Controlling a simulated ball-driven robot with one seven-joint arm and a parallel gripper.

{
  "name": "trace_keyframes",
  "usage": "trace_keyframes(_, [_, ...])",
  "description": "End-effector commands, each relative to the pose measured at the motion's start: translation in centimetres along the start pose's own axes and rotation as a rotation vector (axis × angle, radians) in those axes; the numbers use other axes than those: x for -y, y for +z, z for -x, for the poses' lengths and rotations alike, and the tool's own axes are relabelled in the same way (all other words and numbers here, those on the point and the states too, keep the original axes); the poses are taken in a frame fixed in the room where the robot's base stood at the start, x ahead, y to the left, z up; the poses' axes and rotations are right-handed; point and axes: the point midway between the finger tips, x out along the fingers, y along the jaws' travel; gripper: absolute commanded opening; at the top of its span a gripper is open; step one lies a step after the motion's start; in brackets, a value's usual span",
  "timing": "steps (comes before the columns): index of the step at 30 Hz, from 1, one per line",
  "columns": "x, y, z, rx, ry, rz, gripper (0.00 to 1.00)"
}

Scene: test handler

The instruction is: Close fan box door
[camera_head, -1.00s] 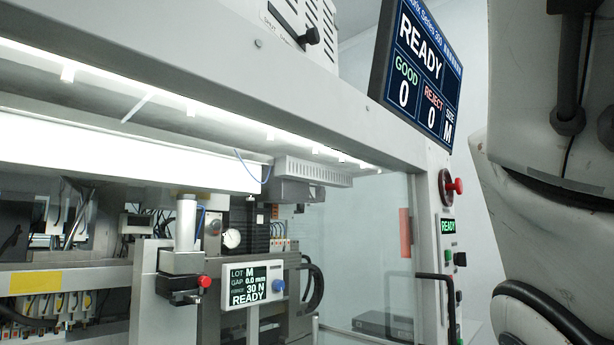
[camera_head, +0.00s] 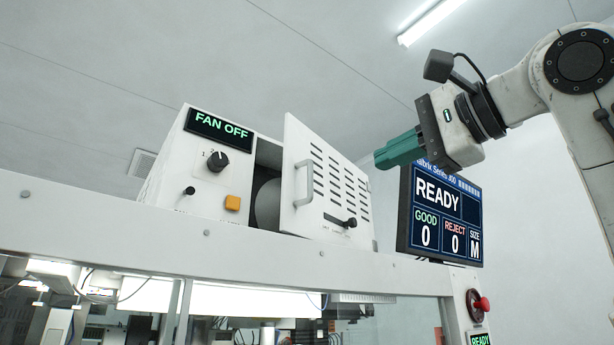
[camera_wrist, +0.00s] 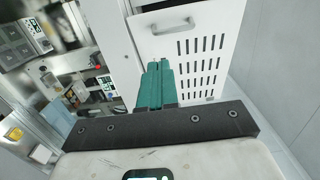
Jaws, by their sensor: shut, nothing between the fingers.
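The fan box (camera_head: 170,184) is a white cabinet on top of the machine, with a sign reading FAN OFF. Its slotted white door (camera_head: 330,190) stands open, and the dark inside with a round grey part shows at its left side. The door has a pale bar handle (camera_head: 304,184) and a black latch knob (camera_head: 350,222). In the wrist view the door (camera_wrist: 190,50) and its handle (camera_wrist: 173,27) lie beyond the fingers. My gripper (camera_head: 378,162) has green fingers, shut and empty, right of the door's upper part. In the wrist view the gripper (camera_wrist: 158,66) covers part of the door.
A display (camera_head: 440,215) reading READY stands right of the box, below my gripper. A black knob (camera_head: 217,161) and an orange button (camera_head: 232,203) are on the box front. A red emergency button (camera_head: 482,304) is below the display. The space above the box is clear.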

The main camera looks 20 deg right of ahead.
Motion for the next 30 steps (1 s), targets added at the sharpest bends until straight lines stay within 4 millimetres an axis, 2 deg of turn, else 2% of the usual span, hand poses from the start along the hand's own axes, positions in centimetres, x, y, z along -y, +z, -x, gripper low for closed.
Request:
trace_keyframes(5, [0.2, 0.0, -2.5, 0.0, 0.002, 0.001, 0.0])
trace_keyframes(18, [0.4, 0.0, -10.8, -0.002, 0.002, 0.005, 0.0])
trace_keyframes(24, [0.2, 0.0, -13.0, -0.002, 0.001, 0.004, 0.0])
trace_keyframes(30, [0.0, 0.0, -13.6, -0.001, -0.001, 0.005, 0.0])
